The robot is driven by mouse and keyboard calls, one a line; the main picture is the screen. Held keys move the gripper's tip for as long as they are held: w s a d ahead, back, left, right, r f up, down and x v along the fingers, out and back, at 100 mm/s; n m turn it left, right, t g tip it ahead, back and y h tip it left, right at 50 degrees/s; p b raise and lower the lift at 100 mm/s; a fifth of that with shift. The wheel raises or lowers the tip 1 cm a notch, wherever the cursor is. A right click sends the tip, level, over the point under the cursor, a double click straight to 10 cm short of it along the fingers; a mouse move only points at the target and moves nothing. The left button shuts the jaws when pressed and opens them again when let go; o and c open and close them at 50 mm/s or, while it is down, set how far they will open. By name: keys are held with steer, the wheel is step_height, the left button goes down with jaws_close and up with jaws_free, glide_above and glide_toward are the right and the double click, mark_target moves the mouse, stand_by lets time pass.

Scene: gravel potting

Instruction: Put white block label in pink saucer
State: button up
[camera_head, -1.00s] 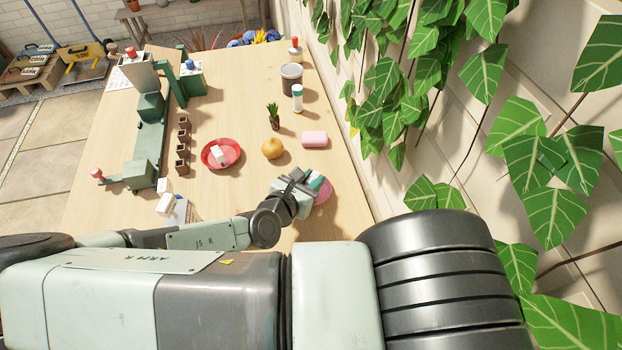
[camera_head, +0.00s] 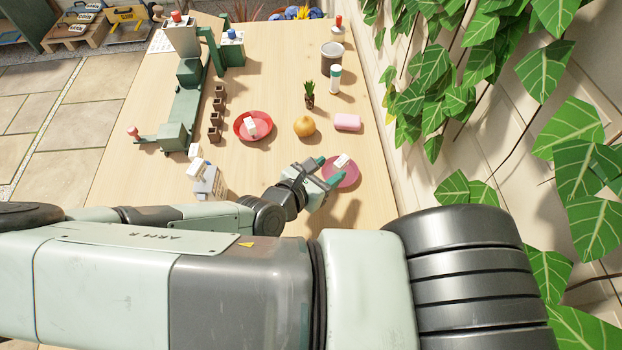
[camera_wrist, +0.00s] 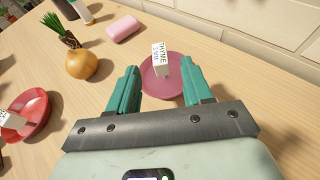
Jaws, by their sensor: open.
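A white block label (camera_head: 342,160) is in the pink saucer (camera_head: 347,181) at the right of the table. In the wrist view, this label (camera_wrist: 160,57) has the word THYME on it and stands slightly tilted toward the saucer's far side; the pink saucer (camera_wrist: 160,90) is below it. I cannot tell exactly how its base rests. My gripper (camera_head: 328,171) is open and empty at the saucer's near left side. In the wrist view, the green fingers of my gripper (camera_wrist: 159,75) are spread, with the label beyond and between their tips.
A red saucer (camera_head: 267,134) holds another white label (camera_head: 250,126). A leafy wall lines the right. A green fixture (camera_head: 181,105) stands left.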

steer(key=s+a+r+m+g+y, duration=0.1)
steer(key=a+r+m+g+y, duration=0.1)
steer(key=a+r+m+y, duration=0.4)
steer(key=a+r+m+g+y, duration=0.1)
steer(key=a+m+g+y, duration=0.15)
steer(key=a, duration=0.65)
step_height(320, 180, up, 12)
steer(key=w+a+m+g+y, duration=0.1)
steer(key=w+m+y, duration=0.1)
steer(key=m+y, duration=0.3)
steer(key=s+d+r+m, duration=0.2)
steer(key=d+r+m, duration=0.35)
steer(key=r, duration=0.65)
steer(key=s+d+r+m+h, duration=0.1)
steer(key=s+d+r+m, duration=0.1)
steer(key=d, duration=0.3)
steer(key=s+d+r+m+t+h, duration=0.1)
steer(key=s+d+r+m, duration=0.2)
steer(key=s+d, duration=0.1)
steer(key=s+d+r+m+h, duration=0.2)
steer(key=s+d+r, duration=0.1)
steer(key=d, duration=0.3)
steer(key=shift+s+d+r+m+t, duration=0.15)
steer(key=shift+s+d+m+t, duration=0.15)
steer(key=shift+s+d+t, duration=0.1)
